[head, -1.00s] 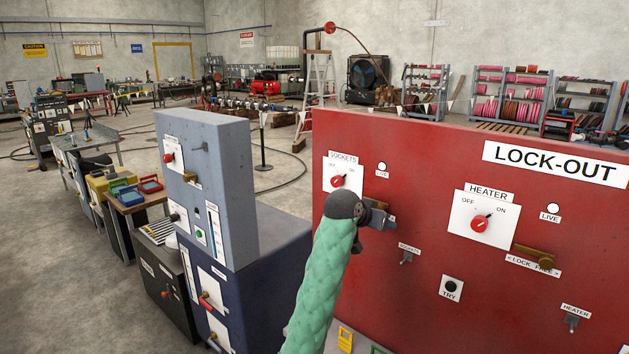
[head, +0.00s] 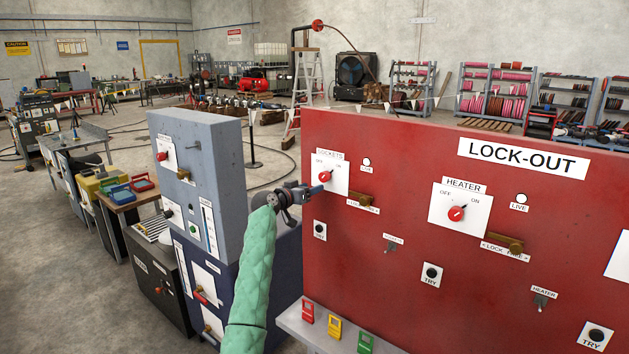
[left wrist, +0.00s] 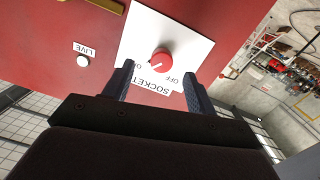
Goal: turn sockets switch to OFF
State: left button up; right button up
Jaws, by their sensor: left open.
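The sockets switch (head: 325,176) is a red round knob on a white plate, at the upper left of the red lock-out panel (head: 400,255). Its pointer is turned to the ON side. In the left wrist view the knob (left wrist: 161,62) is ahead of the fingertips, roughly between them, with its white mark towards ON. My left gripper (head: 318,190) is open and empty, just below and left of the knob in the head view. The fingers (left wrist: 160,85) appear apart from the knob, overlapping the edge of its plate in the picture. My right gripper is not seen.
The heater knob (head: 457,213) is further right on the panel. A brass lock-out part (head: 360,199) sticks out below right of the sockets plate. Grey cabinets (head: 205,190) stand left of the panel. Coloured padlock-like tags (head: 335,327) are on the ledge below.

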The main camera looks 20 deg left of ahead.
aim_at(322, 178)
pick_arm(q)
jog(key=shift+m+t, duration=0.4)
jog(key=p+x, duration=0.1)
jog(key=x, duration=0.1)
jog(key=p+x, duration=0.1)
jog(key=x, duration=0.1)
jog(key=r+p+x, duration=0.1)
jog(key=x, duration=0.1)
jog(key=shift+w+a+r+p, duration=0.1)
jog(key=shift+w+a+p, duration=0.05)
jog(key=shift+a+p, duration=0.2)
jog(key=shift+f+p+x, duration=0.25)
jog(key=shift+p+x, duration=0.1)
jog(key=shift+x, duration=0.65)
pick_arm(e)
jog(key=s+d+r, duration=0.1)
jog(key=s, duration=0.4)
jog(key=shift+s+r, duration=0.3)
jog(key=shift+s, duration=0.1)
pick_arm(q)
jog(key=c, duration=1)
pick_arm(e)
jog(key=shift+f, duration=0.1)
